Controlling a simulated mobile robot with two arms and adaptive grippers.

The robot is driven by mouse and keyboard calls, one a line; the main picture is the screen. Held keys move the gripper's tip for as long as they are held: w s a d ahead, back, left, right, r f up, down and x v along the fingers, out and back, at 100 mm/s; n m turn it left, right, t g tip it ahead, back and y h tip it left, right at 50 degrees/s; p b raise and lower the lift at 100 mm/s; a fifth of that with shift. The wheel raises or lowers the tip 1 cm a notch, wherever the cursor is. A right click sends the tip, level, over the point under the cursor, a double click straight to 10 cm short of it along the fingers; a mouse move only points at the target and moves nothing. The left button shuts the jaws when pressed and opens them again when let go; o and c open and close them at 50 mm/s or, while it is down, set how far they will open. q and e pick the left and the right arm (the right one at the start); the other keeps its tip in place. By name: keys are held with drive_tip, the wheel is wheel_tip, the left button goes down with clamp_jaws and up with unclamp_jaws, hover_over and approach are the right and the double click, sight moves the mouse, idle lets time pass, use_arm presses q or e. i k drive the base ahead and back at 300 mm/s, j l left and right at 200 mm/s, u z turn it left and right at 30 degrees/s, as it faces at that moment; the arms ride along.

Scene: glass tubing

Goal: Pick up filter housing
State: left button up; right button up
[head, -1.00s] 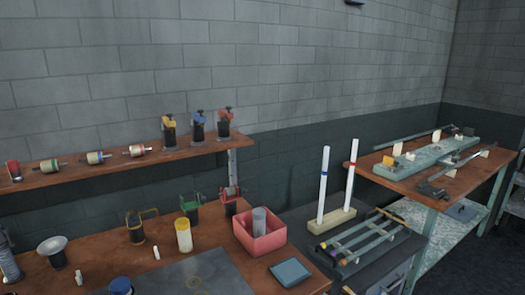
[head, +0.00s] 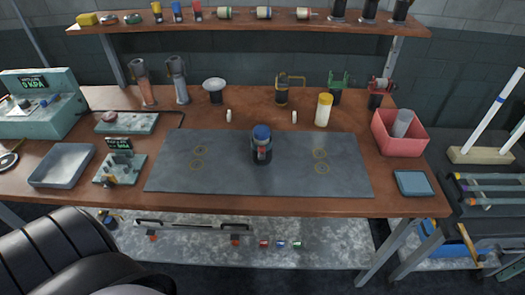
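A small upright cylinder with a blue cap (head: 262,145), probably the filter housing, stands on a dark base in the middle of the grey mat (head: 215,172) on the workbench. Its body looks partly clear, with something red inside. It stands alone, with nothing touching its sides. Neither of my grippers is in view. A dark, rounded, ribbed part at the lower left seems to belong to me and hides part of the lower shelf.
A yellow-capped bottle (head: 324,110), a red bin (head: 400,147) and a blue tray (head: 413,183) are on the right. A grey tray (head: 61,164) and a gauge box (head: 42,106) are on the left. An upper shelf (head: 180,19) spans the back. The mat around the cylinder is clear.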

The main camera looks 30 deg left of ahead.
sight(262, 155)
drive_tip(key=k+j, duration=0.1)
drive_tip(key=j, duration=0.25)
drive_tip(key=k+j, duration=0.15)
drive_tip(key=j, duration=0.2)
drive_tip(key=k+j, duration=0.1)
drive_tip(key=j, duration=0.25)
drive_tip(key=k+j+z, duration=0.1)
drive_tip(key=j, duration=0.25)
